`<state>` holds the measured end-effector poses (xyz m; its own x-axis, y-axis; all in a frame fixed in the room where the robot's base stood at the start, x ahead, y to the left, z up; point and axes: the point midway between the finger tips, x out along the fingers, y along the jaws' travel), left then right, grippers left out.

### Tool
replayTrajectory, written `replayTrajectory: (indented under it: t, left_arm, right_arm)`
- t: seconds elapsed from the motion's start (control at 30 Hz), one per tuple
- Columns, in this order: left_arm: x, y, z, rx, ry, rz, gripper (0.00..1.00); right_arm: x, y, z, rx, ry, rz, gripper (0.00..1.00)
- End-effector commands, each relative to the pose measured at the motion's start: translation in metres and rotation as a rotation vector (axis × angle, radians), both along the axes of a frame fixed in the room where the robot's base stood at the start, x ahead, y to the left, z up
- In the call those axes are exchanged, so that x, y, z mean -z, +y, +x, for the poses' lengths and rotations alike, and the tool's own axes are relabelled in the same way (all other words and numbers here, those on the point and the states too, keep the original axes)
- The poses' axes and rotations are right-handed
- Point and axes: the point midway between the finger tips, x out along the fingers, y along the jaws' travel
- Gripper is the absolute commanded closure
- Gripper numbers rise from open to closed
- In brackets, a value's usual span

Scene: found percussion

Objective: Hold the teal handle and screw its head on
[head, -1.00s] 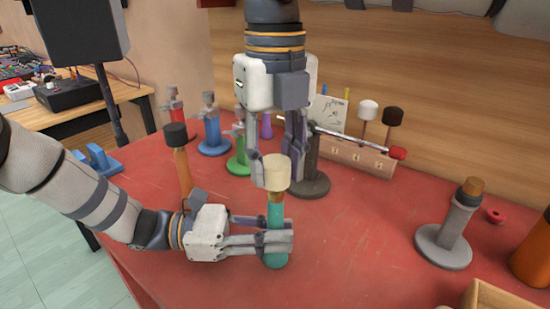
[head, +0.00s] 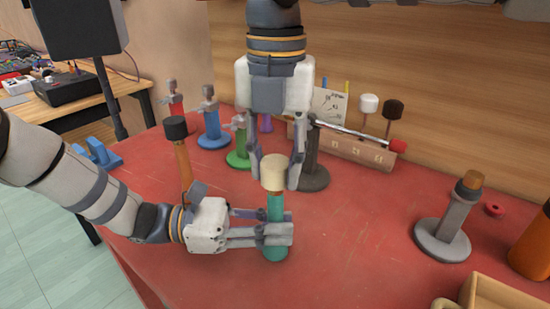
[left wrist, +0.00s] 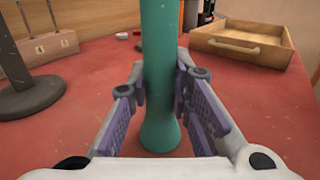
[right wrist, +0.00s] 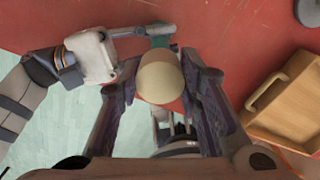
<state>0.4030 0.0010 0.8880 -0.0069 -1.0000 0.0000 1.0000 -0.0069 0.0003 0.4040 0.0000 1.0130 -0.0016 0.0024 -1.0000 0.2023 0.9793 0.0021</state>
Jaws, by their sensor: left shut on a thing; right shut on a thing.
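The teal handle (head: 275,210) stands upright on the red table. My left gripper (head: 275,236) is shut on its lower part; the left wrist view shows the handle (left wrist: 160,70) between the purple finger pads. The cream head (head: 274,172) sits on top of the handle, in line with it; how far the thread is engaged cannot be told. My right gripper (head: 279,173) points down from above and is shut on the cream head, which also shows between its fingers in the right wrist view (right wrist: 160,82).
A dark stand (head: 312,165) is close behind the right gripper. An orange mallet with a black head (head: 175,130) stands behind the left gripper. A grey stand (head: 443,240) and wooden tray (head: 500,292) are at the right. The table between is clear.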

Motion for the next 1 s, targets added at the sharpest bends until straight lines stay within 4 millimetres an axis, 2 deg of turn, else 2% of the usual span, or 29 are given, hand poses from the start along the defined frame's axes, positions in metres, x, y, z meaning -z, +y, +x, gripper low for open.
replayTrajectory:
  t: [0.1, 0.3, 0.4, 0.5, 0.63, 0.87, 0.9, 1.0]
  left_arm:
    - [-0.0001, 0.0001, 0.0, 0.0, 0.0, 0.0, 1.0]
    - [-0.0001, 0.0001, 0.0, 0.0, 0.0, 0.0, 1.0]
    - [0.0, 0.0001, 0.0, 0.0, 0.0, 0.0, 1.0]
    - [0.0, 0.0001, 0.0, 0.0, 0.0, 0.0, 1.0]
    - [0.0001, 0.0001, 0.0, 0.0, 0.0, 0.001, 1.0]
    - [0.0001, 0.0001, -0.0001, 0.0, 0.0, 0.001, 1.0]
    - [0.0001, 0.0001, -0.0001, 0.0, 0.0, 0.001, 1.0]
    - [0.0001, 0.0001, -0.0001, 0.0, 0.0, 0.001, 1.0]
  right_arm:
    - [-0.001, -0.001, 0.0, 0.459, -0.005, -0.001, 0.89]
    - [-0.0005, -0.0015, -0.001, 1.256, -0.007, -0.001, 0.89]
    - [-0.0002, -0.0014, -0.0016, 1.564, -0.006, 0.001, 0.89]
    - [0.0002, -0.0012, -0.0018, 1.764, -0.004, 0.001, 0.89]
    - [0.0004, -0.001, -0.0019, 1.868, -0.002, 0.002, 0.89]
    - [0.0004, -0.0009, -0.002, 1.874, 0.0, 0.001, 0.89]
    - [0.0004, -0.0009, -0.002, 1.873, 0.0, 0.001, 0.66]
    - [0.0004, -0.0009, -0.002, 1.872, 0.0, 0.001, 0.48]
